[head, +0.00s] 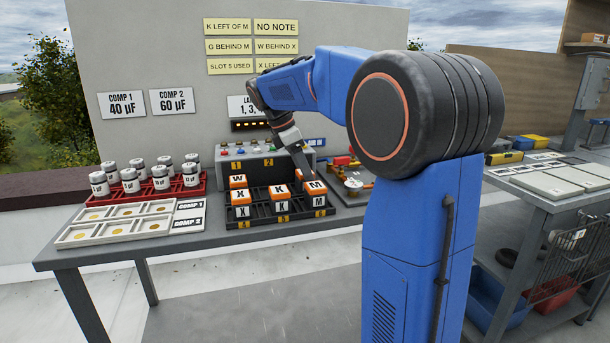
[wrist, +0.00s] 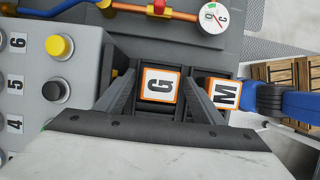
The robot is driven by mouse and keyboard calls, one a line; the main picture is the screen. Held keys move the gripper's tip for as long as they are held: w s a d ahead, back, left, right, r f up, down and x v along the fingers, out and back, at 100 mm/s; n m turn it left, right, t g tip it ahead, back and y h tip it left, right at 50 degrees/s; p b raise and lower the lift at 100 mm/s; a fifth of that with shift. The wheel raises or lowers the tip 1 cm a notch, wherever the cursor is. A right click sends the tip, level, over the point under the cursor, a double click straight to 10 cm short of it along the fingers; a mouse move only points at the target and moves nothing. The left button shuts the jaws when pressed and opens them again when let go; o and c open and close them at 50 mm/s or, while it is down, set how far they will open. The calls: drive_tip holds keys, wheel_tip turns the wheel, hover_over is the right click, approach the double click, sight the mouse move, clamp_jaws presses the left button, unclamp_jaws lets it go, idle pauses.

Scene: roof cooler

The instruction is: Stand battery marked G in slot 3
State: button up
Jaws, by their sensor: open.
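The battery marked G (wrist: 160,86) has an orange-edged white top and sits in a black rack cell in the wrist view. My gripper (wrist: 162,102) is open, with one finger on each side of it; I cannot tell whether either touches. The battery marked M (wrist: 224,93) is just to the right of the right finger. In the head view my gripper (head: 304,168) points down behind the M battery (head: 314,187), and G is hidden there. I see no label 3.
Batteries W (head: 238,181), X (head: 240,197) and K (head: 279,190) stand in the black rack (head: 262,221). Capacitors fill a red tray (head: 205,185) at the left, behind white trays (head: 75,236). A round gauge (wrist: 213,18) and red-yellow pipework lie close beyond G.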

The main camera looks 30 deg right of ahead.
drive_tip(key=v, duration=1.1)
drive_tip(key=shift+r, duration=0.25)
drive_tip(key=shift+a, duration=0.15)
